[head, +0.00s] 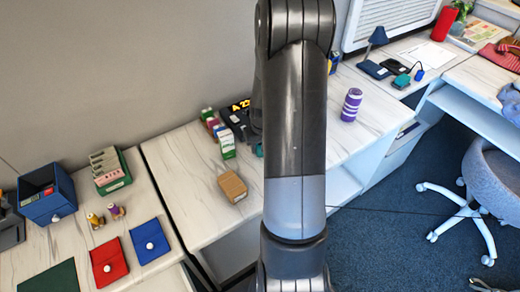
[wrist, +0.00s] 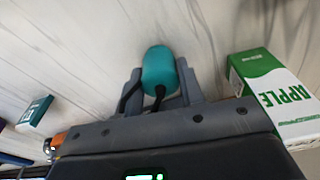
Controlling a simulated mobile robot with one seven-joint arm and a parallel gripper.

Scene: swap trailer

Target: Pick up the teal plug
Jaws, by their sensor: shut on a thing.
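The teal plug (wrist: 158,68) shows in the wrist view, a rounded teal body with a dark cord at its lower end. My gripper (wrist: 160,84) is shut on it, with a grey finger on each side. Pale streaked surface lies behind the plug; I cannot tell whether the plug touches it. In the head view my arm stands in the middle and hides my gripper and the plug.
A green and white carton marked APPLE (wrist: 278,95) stands close right of my gripper. A small teal box (wrist: 35,111) lies to the left. In the head view, a brown box (head: 232,187) and a purple striped can (head: 351,104) flank my arm.

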